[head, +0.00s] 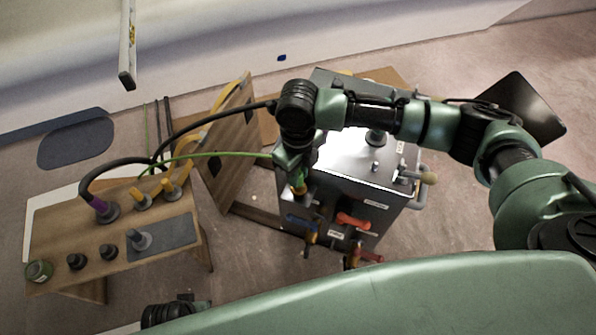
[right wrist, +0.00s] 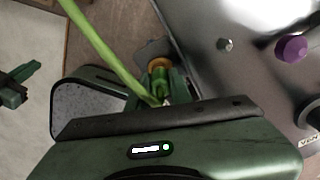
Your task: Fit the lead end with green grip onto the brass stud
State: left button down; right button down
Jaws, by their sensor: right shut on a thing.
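My right gripper (head: 297,178) is shut on the lead end with green grip (right wrist: 159,86), beside the left edge of the metal box. An orange-brown ring (right wrist: 159,64) shows at the end of the grip. The bright green lead (head: 220,156) runs left from the gripper toward the small wooden bench. In the right wrist view the lead (right wrist: 103,45) comes in from the upper left. I cannot pick out the brass stud; the gripper and arm hide part of the box.
The metal box (head: 345,158) carries a small stud (head: 376,167), side pipes and colored handles (head: 352,220). A purple knob (right wrist: 292,48) shows in the right wrist view. The wooden bench (head: 70,225) holds several fittings. A wooden panel (head: 222,145) stands between bench and box.

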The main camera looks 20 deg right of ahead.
jog(key=shift+f, duration=0.2)
pick_arm(q)
jog(key=shift+s+f, duration=0.15)
jog(key=shift+f, duration=0.05)
pick_arm(e)
jog(key=shift+f, duration=0.45)
jog(key=c, duration=0.6)
grip_release()
jog(key=shift+r, duration=0.1)
jog(key=shift+c, duration=0.2)
